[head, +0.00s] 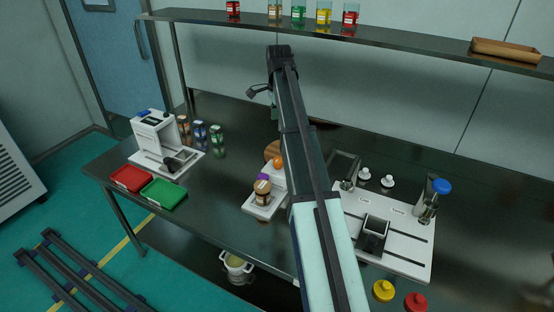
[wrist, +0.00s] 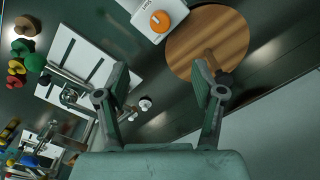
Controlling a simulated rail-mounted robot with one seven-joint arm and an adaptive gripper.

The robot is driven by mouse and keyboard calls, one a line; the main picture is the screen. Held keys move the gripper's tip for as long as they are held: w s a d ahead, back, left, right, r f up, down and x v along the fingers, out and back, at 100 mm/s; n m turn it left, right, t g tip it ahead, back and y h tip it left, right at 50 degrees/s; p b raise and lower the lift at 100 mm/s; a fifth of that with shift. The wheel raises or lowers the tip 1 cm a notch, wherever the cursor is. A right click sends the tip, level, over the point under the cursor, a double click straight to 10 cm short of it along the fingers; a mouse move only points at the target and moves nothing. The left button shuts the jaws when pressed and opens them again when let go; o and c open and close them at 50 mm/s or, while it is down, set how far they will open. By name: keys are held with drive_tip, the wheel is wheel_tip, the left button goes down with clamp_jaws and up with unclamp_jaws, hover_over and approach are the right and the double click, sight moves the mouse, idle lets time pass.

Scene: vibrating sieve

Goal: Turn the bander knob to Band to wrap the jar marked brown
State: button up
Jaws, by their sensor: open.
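The bander appears to be the small white device (head: 262,208) at mid-table, with an orange knob (head: 278,162) on its raised part. A brown jar with a pale label (head: 262,194) stands upright on its base, with a purple piece at its top. In the wrist view the orange knob (wrist: 160,21) sits on a white housing (wrist: 150,6) at the top edge; its small lettering is unreadable and the knob's setting cannot be told. My gripper (wrist: 162,82) is open and empty, apart from the knob. In the head view my arm hides part of the device.
A round wooden board (wrist: 212,38) lies beside the housing. A white station (head: 405,250) stands right, with yellow (head: 384,291) and red (head: 416,301) knobbed pieces in front. Left are a white machine (head: 157,135), jars (head: 199,133), and red (head: 131,178) and green (head: 163,193) trays. A shelf (head: 410,43) runs above.

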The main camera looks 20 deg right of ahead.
sight(278, 159)
wheel_tip(278, 159, down, 17)
drive_tip(key=p, duration=0.3)
drive_tip(key=shift+f, duration=0.2)
drive_tip(key=c, duration=1.1)
